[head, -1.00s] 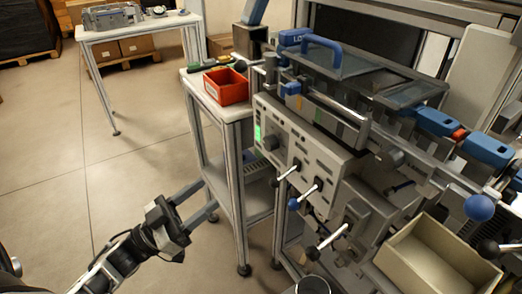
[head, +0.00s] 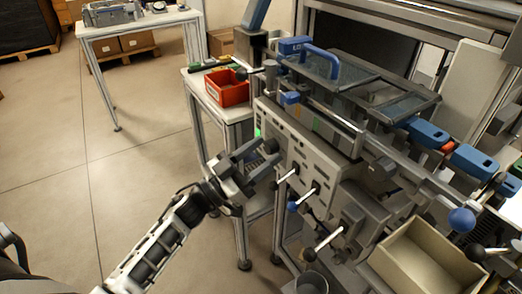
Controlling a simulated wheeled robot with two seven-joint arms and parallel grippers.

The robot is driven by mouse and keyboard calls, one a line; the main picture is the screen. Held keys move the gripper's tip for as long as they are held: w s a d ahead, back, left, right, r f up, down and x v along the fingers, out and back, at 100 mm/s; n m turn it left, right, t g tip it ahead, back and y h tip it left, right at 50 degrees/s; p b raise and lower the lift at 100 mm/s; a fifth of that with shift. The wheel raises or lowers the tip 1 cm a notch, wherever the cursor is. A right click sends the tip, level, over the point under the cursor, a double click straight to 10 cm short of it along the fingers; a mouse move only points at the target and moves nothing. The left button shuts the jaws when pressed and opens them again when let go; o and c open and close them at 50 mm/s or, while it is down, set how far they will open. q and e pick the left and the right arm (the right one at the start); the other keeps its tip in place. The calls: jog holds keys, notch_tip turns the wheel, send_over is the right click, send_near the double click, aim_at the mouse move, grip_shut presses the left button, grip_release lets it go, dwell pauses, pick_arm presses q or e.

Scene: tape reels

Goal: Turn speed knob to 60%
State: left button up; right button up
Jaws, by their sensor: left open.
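The grey control panel (head: 305,152) is on the front of the machine, with a small green display (head: 257,132) at its left end. The dark round speed knob (head: 271,145) sits beside the display and is partly covered by my gripper. My left gripper (head: 267,151) is open, its two fingers pointing at the panel with the tips at the knob. I cannot tell whether the fingers touch the knob, and its pointer and the display's reading are too small to read. My right gripper is not in view.
A beige box (head: 420,262) is at the lower right. The floor at left is clear.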

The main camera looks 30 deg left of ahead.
pick_arm(q)
jog(key=shift+w, duration=0.1)
jog(key=c, duration=1)
jog(key=shift+o, duration=0.2)
